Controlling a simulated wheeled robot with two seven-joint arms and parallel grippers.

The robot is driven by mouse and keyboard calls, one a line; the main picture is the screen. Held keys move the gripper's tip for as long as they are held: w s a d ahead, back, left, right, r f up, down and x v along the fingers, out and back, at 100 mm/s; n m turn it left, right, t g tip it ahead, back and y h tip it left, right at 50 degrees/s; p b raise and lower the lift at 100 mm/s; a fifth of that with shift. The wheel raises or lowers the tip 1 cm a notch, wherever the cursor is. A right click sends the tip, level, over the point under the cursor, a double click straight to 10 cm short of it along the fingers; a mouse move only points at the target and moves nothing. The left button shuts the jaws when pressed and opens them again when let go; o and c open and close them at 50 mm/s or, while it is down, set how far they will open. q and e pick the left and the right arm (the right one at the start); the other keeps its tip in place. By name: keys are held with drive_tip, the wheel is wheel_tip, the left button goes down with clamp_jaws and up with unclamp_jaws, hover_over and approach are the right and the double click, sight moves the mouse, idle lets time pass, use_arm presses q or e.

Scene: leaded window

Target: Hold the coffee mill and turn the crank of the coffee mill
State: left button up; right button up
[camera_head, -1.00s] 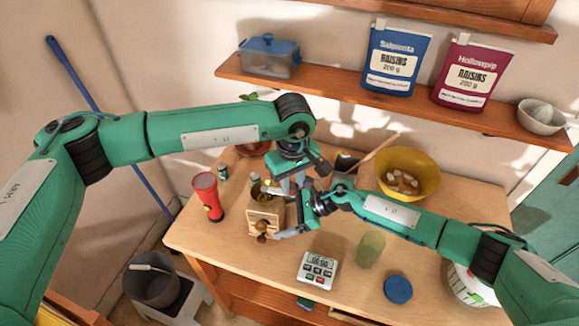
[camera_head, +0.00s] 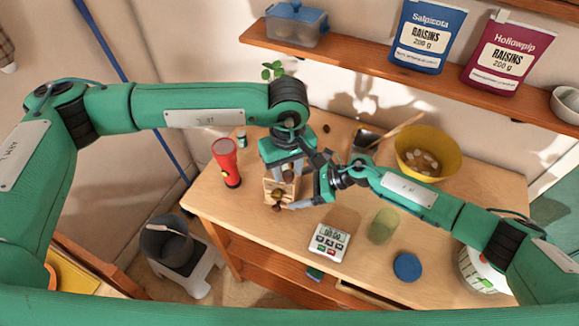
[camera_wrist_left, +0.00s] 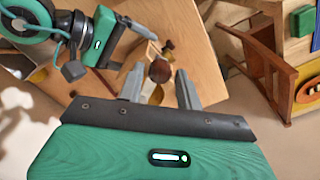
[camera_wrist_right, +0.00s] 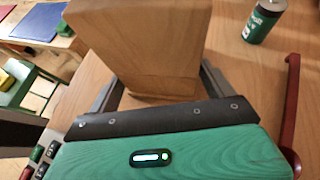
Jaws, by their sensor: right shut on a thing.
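The wooden coffee mill (camera_head: 272,190) stands on the table with its drawer knob facing the front. My right gripper (camera_head: 306,190) is shut on its body from the right; the right wrist view shows the wooden body (camera_wrist_right: 155,50) between the fingers. My left gripper (camera_head: 284,178) is over the mill's top, pointing down. In the left wrist view its fingers (camera_wrist_left: 160,88) are apart, with a dark brown round knob (camera_wrist_left: 160,70) between them and a gap beside it. The crank arm is mostly hidden by the left gripper in the head view.
A red flashlight (camera_head: 227,165) stands left of the mill. A digital device (camera_head: 329,242), a green cup (camera_head: 382,226) and a blue disc (camera_head: 407,267) are at the front right. A yellow bowl (camera_head: 428,154) is at the back right. The shelf (camera_head: 380,68) runs above the table.

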use_arm(q)
drive_tip(key=shift+o, duration=1)
wheel_tip(320, 180, up, 12)
use_arm(e)
drive_tip(key=o, duration=1.3)
drive_tip(key=shift+c, duration=0.2)
drive_tip(key=shift+d, duration=0.15)
